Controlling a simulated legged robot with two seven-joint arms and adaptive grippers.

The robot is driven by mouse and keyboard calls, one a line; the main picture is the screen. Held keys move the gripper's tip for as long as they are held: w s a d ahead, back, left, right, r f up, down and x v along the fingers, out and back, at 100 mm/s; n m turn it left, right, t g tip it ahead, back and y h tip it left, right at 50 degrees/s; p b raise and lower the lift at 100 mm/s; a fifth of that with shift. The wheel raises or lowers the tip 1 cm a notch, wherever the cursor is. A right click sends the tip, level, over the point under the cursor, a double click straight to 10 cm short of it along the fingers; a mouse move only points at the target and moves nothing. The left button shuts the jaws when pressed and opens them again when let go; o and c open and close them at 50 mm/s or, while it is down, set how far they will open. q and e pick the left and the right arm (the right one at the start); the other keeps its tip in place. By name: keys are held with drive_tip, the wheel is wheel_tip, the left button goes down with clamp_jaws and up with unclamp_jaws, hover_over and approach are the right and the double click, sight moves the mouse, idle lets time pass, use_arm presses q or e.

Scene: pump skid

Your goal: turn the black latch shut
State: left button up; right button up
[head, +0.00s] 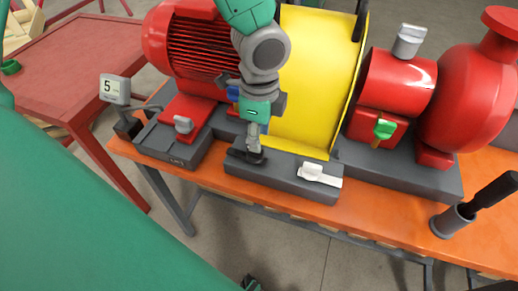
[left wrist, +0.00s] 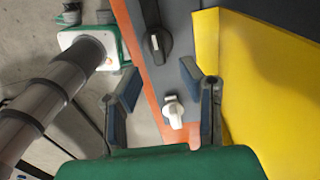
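The black latch (left wrist: 157,42) sits on a dark grey plate along the front of the skid. In the left wrist view it lies just past the tips of my left gripper (left wrist: 160,80), whose two fingers are apart with nothing held. In the head view my left gripper (head: 254,143) points down over the left end of this plate (head: 285,180) and partly hides the black latch (head: 246,156). I cannot tell whether they touch. A white latch (head: 318,174) sits to the right on the same plate. My right gripper shows only in part at the upper left of the wrist view (left wrist: 90,38).
The yellow guard (head: 312,80) rises just behind the plate. A red motor (head: 195,45) and red pump (head: 470,95) flank it. A black-handled tool (head: 485,195) stands in a grey cup at the right. The orange bench edge (head: 215,182) runs in front.

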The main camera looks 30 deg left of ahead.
sight(263, 152)
use_arm(q)
drive_tip(key=f, duration=0.2)
drive_tip(key=d+f, duration=0.1)
drive_tip(key=f, duration=0.1)
drive_tip(key=shift+a+f, duration=0.7)
drive_tip(key=shift+a, duration=0.4)
drive_tip(key=shift+s+d, duration=0.1)
drive_tip(key=shift+d, duration=0.05)
drive_tip(key=c, duration=0.5)
drive_tip(key=shift+d, duration=0.25)
clamp_jaws()
drive_tip(key=shift+d, duration=0.2)
